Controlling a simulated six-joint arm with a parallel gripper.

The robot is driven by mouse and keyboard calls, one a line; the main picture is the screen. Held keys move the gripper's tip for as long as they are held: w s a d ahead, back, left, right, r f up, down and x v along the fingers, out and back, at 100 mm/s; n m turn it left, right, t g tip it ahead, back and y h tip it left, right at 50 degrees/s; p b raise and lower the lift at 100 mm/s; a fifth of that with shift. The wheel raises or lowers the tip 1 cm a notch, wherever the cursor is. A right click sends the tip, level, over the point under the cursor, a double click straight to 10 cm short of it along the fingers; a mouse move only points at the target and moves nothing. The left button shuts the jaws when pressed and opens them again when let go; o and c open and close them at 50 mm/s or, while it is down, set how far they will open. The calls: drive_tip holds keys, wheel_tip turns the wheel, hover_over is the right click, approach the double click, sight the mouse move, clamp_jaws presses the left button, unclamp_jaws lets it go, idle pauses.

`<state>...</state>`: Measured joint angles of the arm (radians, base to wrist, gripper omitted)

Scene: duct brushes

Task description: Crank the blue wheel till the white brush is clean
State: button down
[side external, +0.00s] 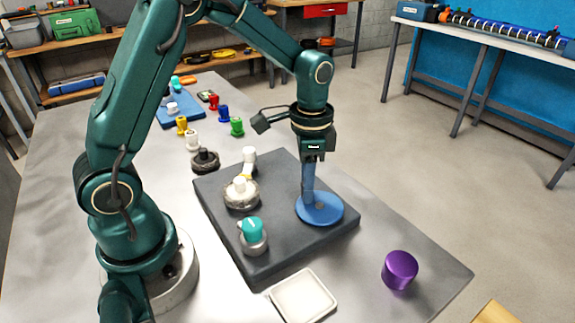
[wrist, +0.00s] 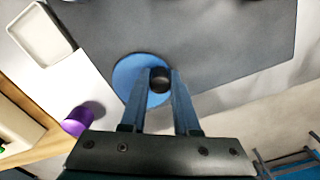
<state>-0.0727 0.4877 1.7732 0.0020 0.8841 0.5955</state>
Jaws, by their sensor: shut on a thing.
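The blue wheel (side external: 333,210) lies flat on a dark grey block. In the wrist view the wheel (wrist: 127,72) has a dark round knob (wrist: 160,79) near its edge. My gripper (side external: 309,192) points down at the wheel. Its blue fingers (wrist: 160,85) stand on either side of the knob, shut on it. A round brush with a white hub (side external: 240,187) and a dirty grey-brown rim sits on the block left of the wheel; it appears to be the white brush. A white-and-yellow piece (side external: 249,160) stands just behind it.
A teal-capped grey piece (side external: 251,232) is at the block's (side external: 290,245) front left. A white tray (side external: 303,296) and purple cylinder (side external: 399,270) stand in front. Several coloured pegs (side external: 223,112) and a dark ring (side external: 205,163) stand behind.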

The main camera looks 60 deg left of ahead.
sight(305, 214)
drive_tip(key=shift+s+d+r, duration=0.1)
drive_tip(key=shift+s+d, duration=0.25)
drive_tip(key=shift+s, duration=0.1)
drive_tip(key=shift+d, duration=0.1)
drive_tip(key=shift+s+d, duration=0.35)
drive_tip(key=shift+s, duration=0.1)
drive_tip(key=shift+s+d, duration=0.3)
drive_tip(key=shift+d, duration=0.3)
drive_tip(key=shift+d, duration=0.15)
